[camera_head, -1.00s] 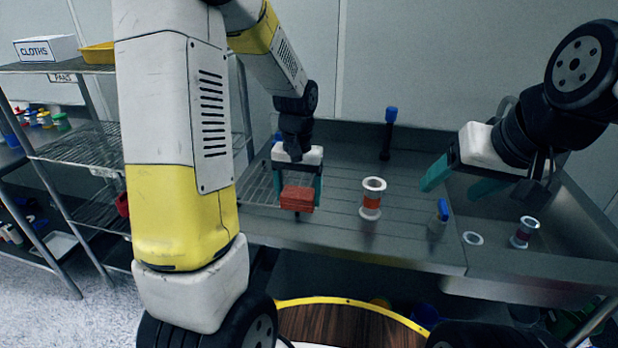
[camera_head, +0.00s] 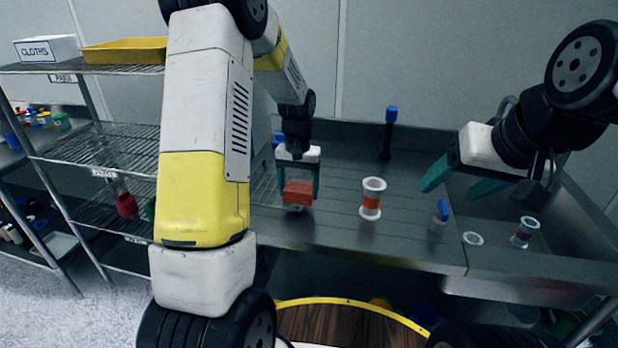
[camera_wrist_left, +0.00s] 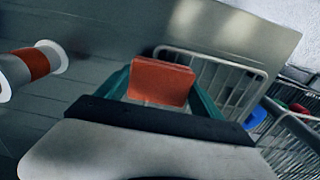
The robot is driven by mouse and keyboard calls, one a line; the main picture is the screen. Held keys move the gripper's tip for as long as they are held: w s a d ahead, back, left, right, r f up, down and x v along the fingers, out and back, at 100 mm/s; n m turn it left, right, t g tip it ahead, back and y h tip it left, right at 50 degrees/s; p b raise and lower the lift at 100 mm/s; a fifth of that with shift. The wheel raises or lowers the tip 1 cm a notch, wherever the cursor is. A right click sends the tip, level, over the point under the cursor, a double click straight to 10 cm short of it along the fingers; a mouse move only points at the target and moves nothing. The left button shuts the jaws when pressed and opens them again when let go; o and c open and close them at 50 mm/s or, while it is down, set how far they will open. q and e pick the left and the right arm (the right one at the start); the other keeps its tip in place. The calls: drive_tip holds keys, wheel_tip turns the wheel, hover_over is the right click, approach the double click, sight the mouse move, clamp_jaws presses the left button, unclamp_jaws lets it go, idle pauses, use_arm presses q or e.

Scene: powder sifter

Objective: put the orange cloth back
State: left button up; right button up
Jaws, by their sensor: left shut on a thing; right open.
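The orange cloth (camera_head: 298,192) is a folded block held between the teal fingers of my left gripper (camera_head: 298,196). It hangs above the left part of the steel counter, near the white wire rack. In the left wrist view the cloth (camera_wrist_left: 161,82) sits between both fingers (camera_wrist_left: 160,92), with the rack (camera_wrist_left: 222,85) behind it. My right gripper (camera_head: 462,182) is open and empty above the counter's right side. A white box labelled CLOTHS (camera_head: 46,48) stands on the top of the shelf unit at the far left.
A white spool-shaped sifter with an orange band (camera_head: 371,200) stands mid-counter, a blue-capped bottle (camera_head: 440,215) to its right. Another banded piece (camera_head: 525,232) is at the right. A yellow tray (camera_head: 125,50) sits beside the box. My left arm hides part of the shelf unit (camera_head: 100,140).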

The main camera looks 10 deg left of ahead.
sight(299, 187)
use_arm(q)
drive_tip(key=o, duration=1.2)
drive_tip(key=shift+f, duration=0.1)
wheel_tip(299, 187, up, 12)
drive_tip(key=s+r+t+h, duration=0.1)
drive_tip(key=s+r+t, duration=0.2)
drive_tip(key=s+r, duration=0.65)
drive_tip(key=s+d+t+h, duration=0.1)
drive_tip(key=s+d+t, duration=0.1)
drive_tip(key=s, duration=1.2)
drive_tip(key=shift+s+r+t, duration=0.35)
drive_tip(key=shift+r+t, duration=0.05)
drive_tip(key=shift+t, duration=0.2)
drive_tip(key=shift+d, duration=0.1)
